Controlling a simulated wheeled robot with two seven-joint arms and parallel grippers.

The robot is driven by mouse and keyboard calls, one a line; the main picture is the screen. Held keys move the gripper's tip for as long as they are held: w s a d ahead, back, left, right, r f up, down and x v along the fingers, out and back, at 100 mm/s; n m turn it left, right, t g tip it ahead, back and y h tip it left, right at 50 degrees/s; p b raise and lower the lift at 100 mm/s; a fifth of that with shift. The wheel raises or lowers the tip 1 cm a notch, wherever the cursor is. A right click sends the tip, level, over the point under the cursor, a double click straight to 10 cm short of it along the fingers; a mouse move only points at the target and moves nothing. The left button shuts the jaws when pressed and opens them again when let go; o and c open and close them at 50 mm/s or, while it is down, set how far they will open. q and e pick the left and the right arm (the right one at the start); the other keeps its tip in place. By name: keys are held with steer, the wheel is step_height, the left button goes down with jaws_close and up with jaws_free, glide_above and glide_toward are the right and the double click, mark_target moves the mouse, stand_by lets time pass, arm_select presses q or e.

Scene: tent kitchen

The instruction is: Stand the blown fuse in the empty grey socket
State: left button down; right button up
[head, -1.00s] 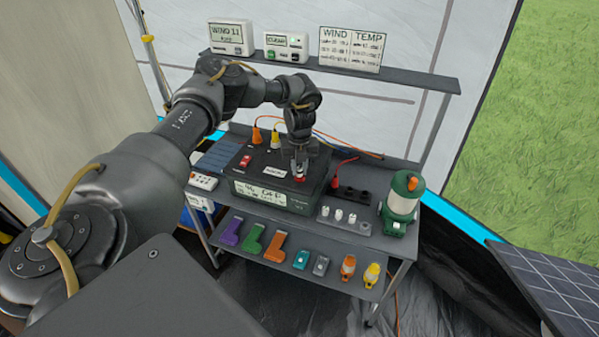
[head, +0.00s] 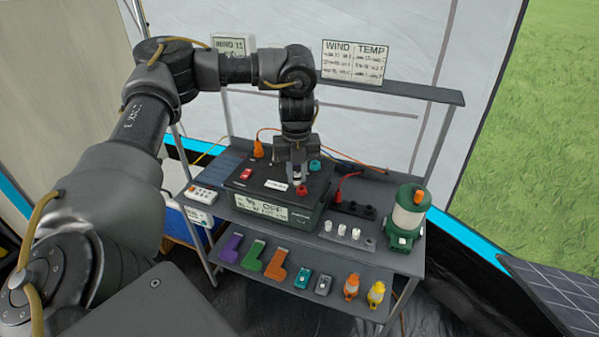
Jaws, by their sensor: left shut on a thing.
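My left gripper (head: 297,178) points down over the right part of the black box (head: 262,190), beside its red knob (head: 302,190). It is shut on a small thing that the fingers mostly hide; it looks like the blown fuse. I cannot tell whether it is clear of the box. The grey socket strip (head: 362,241) lies on the shelf right of the box. Several small sockets sit along it, with white fuses (head: 342,230) standing in the left ones. Its right end looks empty. My right gripper is not in view.
A black terminal block (head: 355,208) with a red plug lies behind the strip. A green lantern (head: 405,218) stands at its right. A teal knob (head: 315,165) rises from the box. Cables run behind the box.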

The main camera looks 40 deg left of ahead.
mark_target(295, 177)
arm_select(q)
steer(key=shift+s+d+r, duration=0.45)
steer(key=shift+s+d, duration=0.1)
steer(key=shift+s, duration=0.25)
steer(key=shift+s+d+r, duration=0.4)
steer(key=shift+s+d, duration=0.15)
steer(key=shift+s, duration=0.25)
